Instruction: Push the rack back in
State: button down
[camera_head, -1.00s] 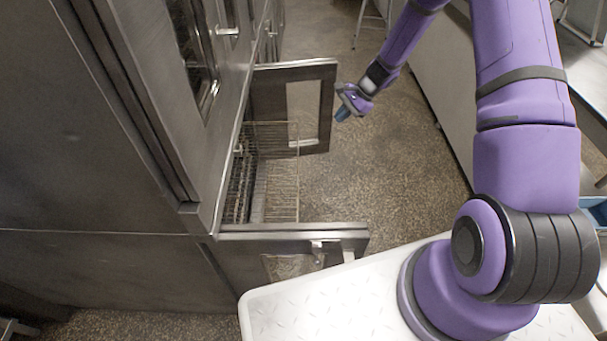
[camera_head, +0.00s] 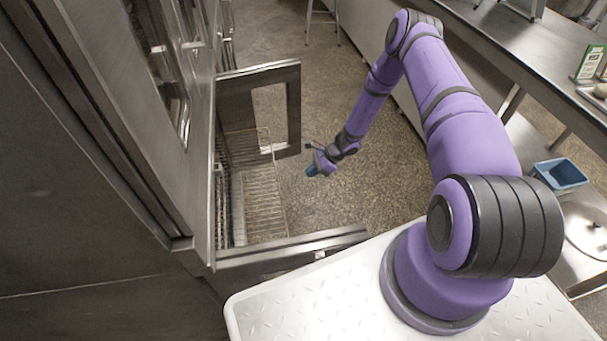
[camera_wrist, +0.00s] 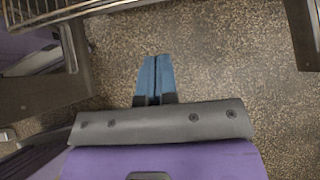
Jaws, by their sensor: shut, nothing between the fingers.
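The wire rack (camera_head: 262,200) sticks out of the open lower oven compartment at the left, between two open doors. Part of it also shows at the top left of the wrist view (camera_wrist: 70,12). My gripper (camera_head: 312,172) is to the right of the rack's outer edge, apart from it, over the floor. Its blue fingers are shut with nothing between them, as the wrist view (camera_wrist: 156,78) shows.
The far oven door (camera_head: 262,105), with a window, stands open behind the rack. The near door (camera_head: 290,246) stands open in front of it. The speckled floor (camera_head: 345,200) right of the rack is clear. A steel counter with a blue bin (camera_head: 560,174) is at the right.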

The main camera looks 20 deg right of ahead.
aim_at(217, 202)
jog(key=w+a+f, duration=0.2)
jog(key=a+f, duration=0.3)
jog(key=a, duration=0.4)
jog(key=shift+a+f, duration=0.3)
jog(key=shift+f, duration=0.1)
jog(key=shift+a, duration=0.1)
jog(key=w+a, duration=0.1)
jog(key=a, duration=0.7)
jog(key=w+a, duration=0.2)
jog(key=a, duration=0.7)
jog(key=w+a, duration=0.2)
jog(key=a, duration=0.7)
jog(key=shift+a, duration=0.25)
jog(key=shift+r, duration=0.1)
